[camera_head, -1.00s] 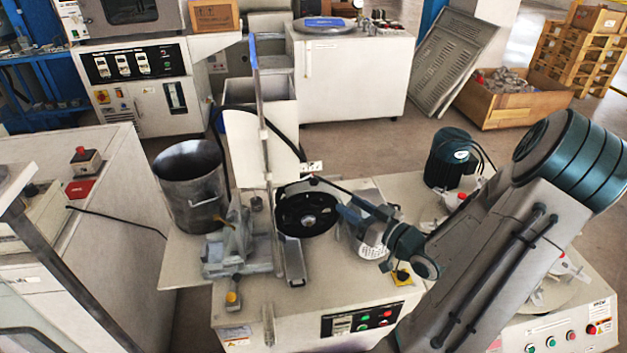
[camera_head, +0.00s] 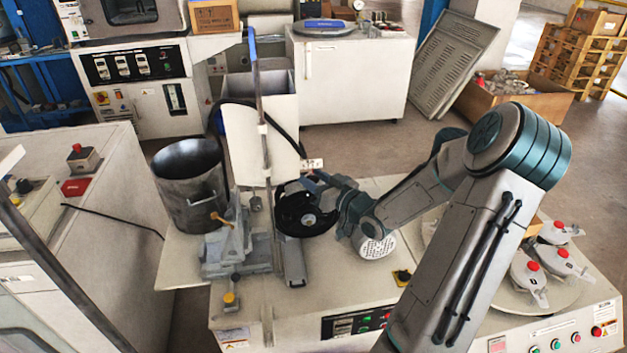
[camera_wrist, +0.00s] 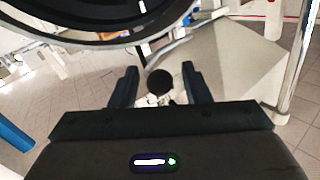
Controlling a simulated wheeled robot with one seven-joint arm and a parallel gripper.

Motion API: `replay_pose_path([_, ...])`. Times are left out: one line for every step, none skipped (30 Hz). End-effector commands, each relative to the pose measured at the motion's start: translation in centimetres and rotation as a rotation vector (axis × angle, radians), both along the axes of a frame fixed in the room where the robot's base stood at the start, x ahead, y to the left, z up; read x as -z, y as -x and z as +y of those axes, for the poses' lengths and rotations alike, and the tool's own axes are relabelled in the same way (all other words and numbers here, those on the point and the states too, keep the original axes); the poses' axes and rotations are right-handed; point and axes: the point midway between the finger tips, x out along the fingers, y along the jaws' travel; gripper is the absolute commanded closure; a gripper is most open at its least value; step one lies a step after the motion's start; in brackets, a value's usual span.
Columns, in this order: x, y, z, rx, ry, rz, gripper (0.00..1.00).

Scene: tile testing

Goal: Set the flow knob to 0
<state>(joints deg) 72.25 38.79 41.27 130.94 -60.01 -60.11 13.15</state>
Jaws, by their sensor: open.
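A small dark round knob (camera_wrist: 160,82), which looks like the flow knob, shows in the wrist view between the two fingers of my gripper (camera_wrist: 158,69). The fingers are open, with a gap on each side of it, and I see no contact. Its markings and current setting cannot be read. In the head view my gripper (camera_head: 312,180) is beside the upright pole, at the black wheel (camera_head: 294,208) on the middle machine. The knob cannot be made out there, as my gripper and wrist crowd that spot.
A tall upright pole (camera_head: 264,145) and a metal bucket (camera_head: 188,188) stand left of my gripper. A large black rim (camera_wrist: 110,22) fills the top of the wrist view. Red-knobbed clamps (camera_head: 528,278) sit at right.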

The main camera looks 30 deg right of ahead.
Motion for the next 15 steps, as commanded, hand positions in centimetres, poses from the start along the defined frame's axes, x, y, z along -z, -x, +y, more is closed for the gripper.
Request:
replay_pose_path([-0.01, -0.02, 0.01, 0.0, 0.0, 0.0, 0.57])
replay_pose_path([-0.01, -0.01, 0.0, 0.0, 0.0, 0.0, 0.57])
replay_pose_path([-0.01, -0.01, 0.01, 0.0, 0.0, 0.0, 0.57])
replay_pose_path([-0.01, 0.0, 0.01, 0.0, 0.0, 0.0, 0.57])
replay_pose_path([0.0, 0.0, 0.01, 0.0, 0.0, 0.0, 0.57])
replay_pose_path([0.0, 0.0, 0.01, 0.0, 0.0, 0.0, 0.68])
replay_pose_path([0.0, 0.01, 0.02, -0.001, 0.0, 0.0, 0.77])
replay_pose_path([-0.01, 0.01, 0.03, -0.001, 0.0, 0.0, 0.85])
replay_pose_path([0.0, 0.01, 0.04, -0.001, 0.0, 0.0, 0.96])
replay_pose_path([0.0, 0.02, 0.05, -0.001, 0.0, 0.0, 1.0])
replay_pose_path([0.0, 0.02, 0.06, -0.002, 0.0, 0.0, 1.0])
replay_pose_path([0.0, 0.02, 0.08, -0.002, 0.0, 0.001, 1.0])
replay_pose_path([0.0, 0.01, 0.14, -0.003, 0.0, 0.0, 1.0])
replay_pose_path([0.01, -0.02, 0.24, -0.003, 0.0, 0.0, 1.0])
replay_pose_path([0.01, -0.08, 0.49, -0.005, 0.001, 0.0, 1.0])
